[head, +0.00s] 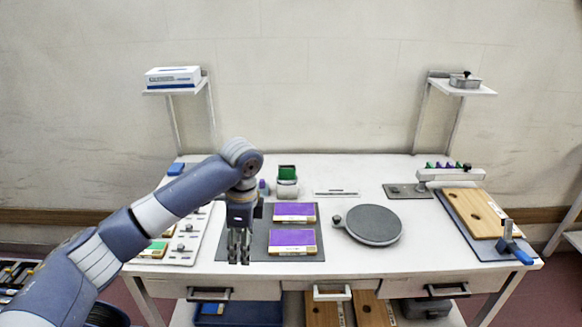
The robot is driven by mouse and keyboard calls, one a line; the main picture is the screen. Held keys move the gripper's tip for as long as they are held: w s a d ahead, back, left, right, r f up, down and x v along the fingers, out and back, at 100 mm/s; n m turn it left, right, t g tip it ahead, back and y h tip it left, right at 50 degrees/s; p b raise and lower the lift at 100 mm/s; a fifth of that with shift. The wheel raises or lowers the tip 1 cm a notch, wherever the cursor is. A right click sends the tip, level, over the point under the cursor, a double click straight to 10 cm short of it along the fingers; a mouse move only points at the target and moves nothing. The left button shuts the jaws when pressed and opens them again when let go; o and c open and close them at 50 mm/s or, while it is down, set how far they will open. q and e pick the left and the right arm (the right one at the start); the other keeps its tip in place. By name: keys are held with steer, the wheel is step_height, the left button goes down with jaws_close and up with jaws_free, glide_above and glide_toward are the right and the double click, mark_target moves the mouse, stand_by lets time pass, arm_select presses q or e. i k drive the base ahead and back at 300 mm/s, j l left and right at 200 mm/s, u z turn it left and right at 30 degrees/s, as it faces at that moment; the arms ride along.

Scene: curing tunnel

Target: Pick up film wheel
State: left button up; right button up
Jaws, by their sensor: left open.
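I cannot tell for sure which thing is the film wheel. A flat dark grey disc (374,225) with a light rim and a small round knob at its left edge lies on the white table, right of the middle. Small wheel-like or knob-like pieces in green and purple (450,166) stand along a white rack at the back right, too small to make out. My left gripper (238,262) is open, pointing down over the left edge of the dark mat, left of the purple plates. No object shows between its fingers. My right gripper is out of view.
Two purple plates (292,238) lie on the dark mat (258,249). A white tray with small parts (188,251) is partly behind my left arm. A green block in a holder (287,181) stands at the back. A wooden board (468,211) and blue-handled clamp (514,250) are at right.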

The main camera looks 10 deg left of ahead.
mark_target(286, 176)
steer(key=i, duration=1.6)
